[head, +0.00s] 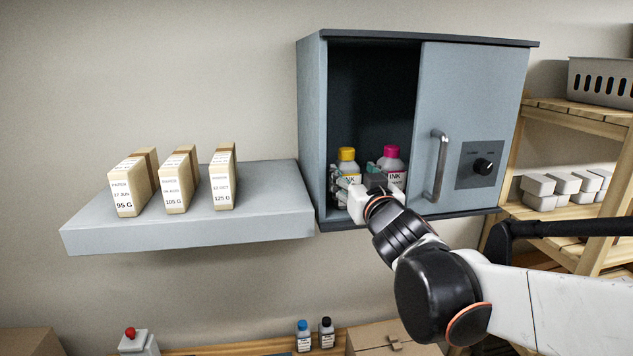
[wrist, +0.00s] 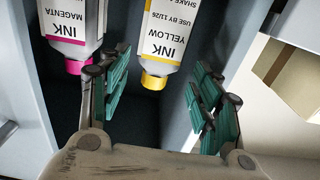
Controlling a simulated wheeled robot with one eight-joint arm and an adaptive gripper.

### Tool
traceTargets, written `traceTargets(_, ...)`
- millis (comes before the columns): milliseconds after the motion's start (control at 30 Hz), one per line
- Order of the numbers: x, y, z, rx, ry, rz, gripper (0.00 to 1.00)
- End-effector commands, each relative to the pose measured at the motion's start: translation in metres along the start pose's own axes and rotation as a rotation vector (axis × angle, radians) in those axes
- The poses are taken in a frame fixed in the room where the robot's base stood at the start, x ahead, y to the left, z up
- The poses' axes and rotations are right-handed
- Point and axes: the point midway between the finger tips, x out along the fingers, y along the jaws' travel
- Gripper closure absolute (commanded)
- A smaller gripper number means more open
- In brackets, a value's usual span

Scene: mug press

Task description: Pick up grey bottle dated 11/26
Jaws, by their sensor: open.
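The bottle dated 11/26 is a pale bottle with a yellow cap (head: 347,154), standing inside the open left half of the wall cabinet. In the wrist view the picture is upside down, and its label (wrist: 172,35) reads INK YELLOW, USE BY 11/26. A similar bottle with a magenta cap (head: 392,152) stands to its right; its label in the wrist view (wrist: 70,28) reads INK MAGENTA, with no date readable. My gripper (head: 362,184) is open at the cabinet opening. In the wrist view its green-padded fingers (wrist: 160,85) lie on either side of the yellow-capped bottle, with gaps.
The cabinet's sliding door (head: 468,125) with its handle (head: 440,165) covers the right half. A grey shelf (head: 270,215) with three paper packs (head: 176,182) is at the left. Bottles with blue (head: 303,336) and black (head: 326,334) caps stand below. A wooden rack (head: 575,122) is at the right.

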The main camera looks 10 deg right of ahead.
Motion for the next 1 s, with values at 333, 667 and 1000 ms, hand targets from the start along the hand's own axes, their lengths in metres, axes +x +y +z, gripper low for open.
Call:
traceTargets(333, 0.021, 0.0, -0.001, 0.0, 0.0, 0.001, 0.42)
traceTargets(667, 0.059, 0.001, -0.004, 0.0, 0.0, 0.001, 0.42)
traceTargets(1000, 0.069, 0.001, -0.002, -0.001, 0.0, 0.001, 0.42)
